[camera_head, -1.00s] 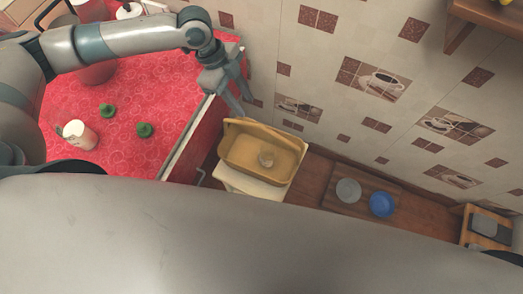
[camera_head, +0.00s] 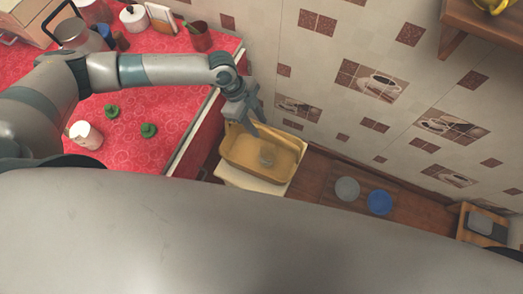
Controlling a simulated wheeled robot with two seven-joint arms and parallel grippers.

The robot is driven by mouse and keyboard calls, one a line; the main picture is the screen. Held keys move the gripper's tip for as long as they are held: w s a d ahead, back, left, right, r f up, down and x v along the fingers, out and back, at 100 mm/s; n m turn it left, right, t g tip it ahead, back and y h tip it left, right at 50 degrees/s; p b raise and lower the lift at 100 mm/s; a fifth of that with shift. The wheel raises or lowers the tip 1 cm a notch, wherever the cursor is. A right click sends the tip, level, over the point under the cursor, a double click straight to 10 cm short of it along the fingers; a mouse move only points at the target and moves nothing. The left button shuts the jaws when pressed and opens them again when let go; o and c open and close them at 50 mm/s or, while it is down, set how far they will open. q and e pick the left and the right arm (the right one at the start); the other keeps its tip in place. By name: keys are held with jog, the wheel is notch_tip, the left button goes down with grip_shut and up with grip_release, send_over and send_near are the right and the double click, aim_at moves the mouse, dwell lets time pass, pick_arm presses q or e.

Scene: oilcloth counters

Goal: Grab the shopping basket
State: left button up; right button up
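The shopping basket (camera_head: 244,160) is a tan-yellow open basket with a small round grey item inside. It sits on a pale stool (camera_head: 240,180) beside the red counter. My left gripper (camera_head: 254,123) reaches down from the upper left to the basket's far rim by the wall. Its two fingers look spread apart, and they overlap the rim and handle area in this view. I cannot tell whether they touch it. The gripper hides part of that far edge. My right gripper is not in view.
The red counter (camera_head: 150,155) holds a white container (camera_head: 87,136), two green items, a pot and jars. The tiled wall (camera_head: 320,70) is close behind the basket. A grey plate (camera_head: 346,189) and a blue plate (camera_head: 380,202) lie low at right. A wooden shelf (camera_head: 480,30) juts out at upper right.

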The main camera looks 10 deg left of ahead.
pick_arm(q)
jog(key=shift+d+f, duration=0.25)
jog(key=shift+f, duration=0.45)
jog(key=shift+d+f+p, duration=0.35)
jog(key=shift+f+p, duration=0.1)
jog(key=shift+p, duration=0.15)
jog(key=p+x, duration=0.1)
jog(key=x, duration=0.2)
jog(key=shift+d+f, duration=0.2)
jog(key=shift+f, duration=0.3)
jog(key=shift+c, duration=0.7)
grip_shut()
